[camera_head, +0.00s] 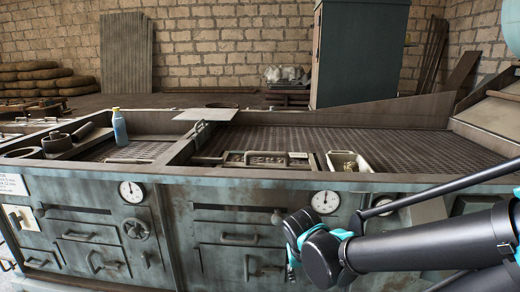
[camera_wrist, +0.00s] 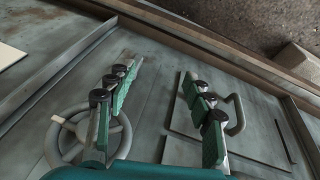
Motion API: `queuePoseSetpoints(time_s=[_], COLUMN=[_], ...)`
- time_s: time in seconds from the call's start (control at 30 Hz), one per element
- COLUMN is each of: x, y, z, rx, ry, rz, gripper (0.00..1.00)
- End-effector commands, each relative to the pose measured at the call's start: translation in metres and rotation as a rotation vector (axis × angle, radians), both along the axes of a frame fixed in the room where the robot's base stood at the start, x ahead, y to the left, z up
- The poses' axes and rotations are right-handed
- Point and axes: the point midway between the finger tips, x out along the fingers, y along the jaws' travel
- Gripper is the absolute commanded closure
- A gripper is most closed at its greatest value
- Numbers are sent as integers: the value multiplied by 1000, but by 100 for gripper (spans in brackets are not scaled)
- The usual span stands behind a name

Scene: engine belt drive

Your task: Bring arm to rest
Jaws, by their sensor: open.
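My gripper (camera_wrist: 161,72) is open in the wrist view, its two green and black fingers well apart with nothing between them. Behind the fingers is the worn grey-green front of the workbench (camera_wrist: 150,85), with a handwheel (camera_wrist: 58,140) beside the left finger and a curved handle (camera_wrist: 238,115) beside the right one. In the head view my black arm reaches in from the right edge, bent in front of the bench front. The gripper is mostly hidden there behind the arm's dark joint. I cannot tell how far the fingers are from the bench.
In the head view, a blue bottle (camera_head: 119,127) stands on the bench's left part. A flat metal part with a handle (camera_head: 266,159) and a white tray (camera_head: 348,162) lie near the front edge. Dials (camera_head: 325,202) and handles (camera_head: 240,238) stick out of the bench front near my arm.

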Motion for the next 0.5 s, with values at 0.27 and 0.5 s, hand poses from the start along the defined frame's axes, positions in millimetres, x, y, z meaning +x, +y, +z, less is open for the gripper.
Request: queuePoseSetpoints(time_s=[0.27, 0.5], x=[8, 14], y=[-33, -52], z=[-11, -13], rx=[111, 168], ry=[-19, -66], rz=[-25, -34], gripper=[48, 48])
